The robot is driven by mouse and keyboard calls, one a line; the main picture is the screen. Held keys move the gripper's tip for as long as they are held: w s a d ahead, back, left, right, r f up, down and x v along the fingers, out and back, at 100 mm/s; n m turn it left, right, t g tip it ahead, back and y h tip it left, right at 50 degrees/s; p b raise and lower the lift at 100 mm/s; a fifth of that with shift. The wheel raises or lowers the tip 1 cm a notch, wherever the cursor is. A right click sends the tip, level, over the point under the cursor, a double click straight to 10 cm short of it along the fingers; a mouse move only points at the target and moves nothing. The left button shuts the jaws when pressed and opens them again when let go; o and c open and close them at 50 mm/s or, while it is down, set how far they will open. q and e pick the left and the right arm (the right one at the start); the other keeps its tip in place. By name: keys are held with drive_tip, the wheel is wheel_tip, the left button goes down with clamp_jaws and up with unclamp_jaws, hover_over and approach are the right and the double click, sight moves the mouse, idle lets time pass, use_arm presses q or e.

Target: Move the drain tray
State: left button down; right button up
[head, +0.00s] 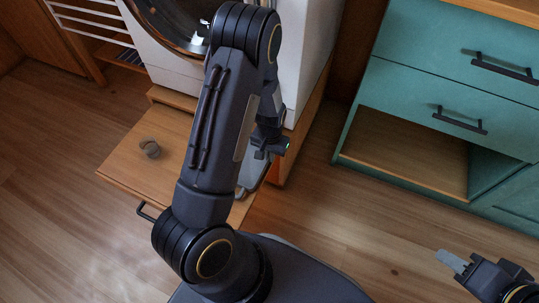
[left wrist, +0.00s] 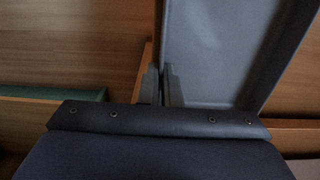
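The drain tray (head: 250,178) is a grey, shallow, rimmed piece. In the head view it is mostly hidden behind my left arm, by the right side of the wooden pull-out. In the left wrist view the drain tray (left wrist: 222,45) fills the upper right, with its long edge running to the fingers. My left gripper (head: 268,150) points down at it. In the left wrist view the left gripper (left wrist: 161,85) has its fingers close together, with the tray's rim between them. My right gripper (head: 450,260) is at the lower right, away from the tray; its finger gap is unclear.
A wooden pull-out (head: 125,165) with a dark handle (head: 147,211) extends below a white front-loading machine (head: 305,60). A teal cabinet (head: 420,95) with an open lower compartment stands right. Wooden floor (head: 330,220) between is clear.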

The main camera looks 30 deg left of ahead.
use_arm(q)
drive_tip(key=shift+w+r, duration=0.1)
drive_tip(key=shift+w, duration=0.3)
drive_tip(key=c, duration=1.6)
unclamp_jaws()
drive_tip(key=shift+d, duration=0.1)
drive_tip(key=shift+c, duration=0.2)
drive_tip(key=shift+o, duration=0.4)
drive_tip(key=shift+s, duration=0.1)
wheel_tip(320, 180, up, 8)
drive_tip(key=p, duration=0.3)
